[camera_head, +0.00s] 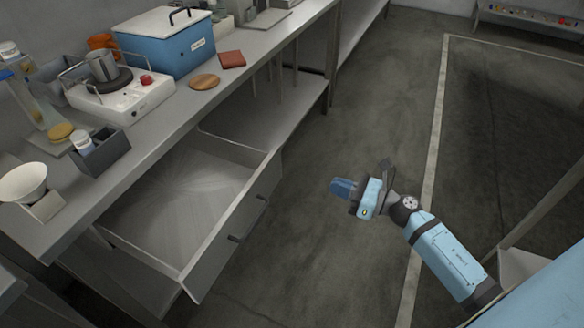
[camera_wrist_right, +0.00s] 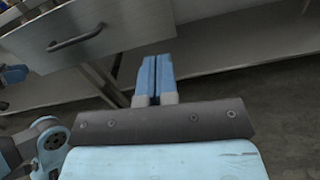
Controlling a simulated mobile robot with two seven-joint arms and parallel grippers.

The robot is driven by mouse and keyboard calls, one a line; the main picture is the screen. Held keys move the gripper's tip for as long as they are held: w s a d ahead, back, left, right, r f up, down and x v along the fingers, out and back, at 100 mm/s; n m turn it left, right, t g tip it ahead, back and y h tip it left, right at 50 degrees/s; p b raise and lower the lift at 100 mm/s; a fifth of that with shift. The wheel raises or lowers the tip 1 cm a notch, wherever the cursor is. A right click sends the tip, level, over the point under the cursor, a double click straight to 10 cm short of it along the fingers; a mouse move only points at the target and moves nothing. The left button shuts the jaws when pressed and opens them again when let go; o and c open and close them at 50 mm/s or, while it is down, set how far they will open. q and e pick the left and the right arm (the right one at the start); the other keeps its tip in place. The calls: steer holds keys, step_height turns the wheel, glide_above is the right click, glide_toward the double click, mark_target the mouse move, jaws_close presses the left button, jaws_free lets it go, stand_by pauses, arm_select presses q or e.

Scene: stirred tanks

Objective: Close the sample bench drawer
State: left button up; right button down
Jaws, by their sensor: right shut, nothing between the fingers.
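The sample bench drawer (camera_head: 172,205) is pulled out from under the bench top and looks empty. In the right wrist view the panel (camera_wrist_right: 125,25) and a handle (camera_wrist_right: 75,38) show at upper left. My right gripper (camera_head: 343,187) is shut and empty, to the right of the drawer front and apart from it; its blue fingers (camera_wrist_right: 155,77) point toward the bench. A blue and dark arm part shows at the left edge of the right wrist view; I cannot make out its jaws.
A lower shelf (camera_head: 270,115) lies beyond the drawer. The floor (camera_head: 330,140) between drawer and gripper is clear.

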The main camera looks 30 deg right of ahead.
steer(key=n, duration=0.1)
arm_select(q)
steer(key=shift+w+d+f, duration=0.15)
steer(key=shift+w+d, duration=0.05)
steer(key=shift+w, duration=0.05)
arm_select(e)
glide_toward(280, 166)
steer(key=x, duration=0.7)
steer(key=shift+w+a+r, duration=0.1)
steer(key=shift+w+a, duration=0.1)
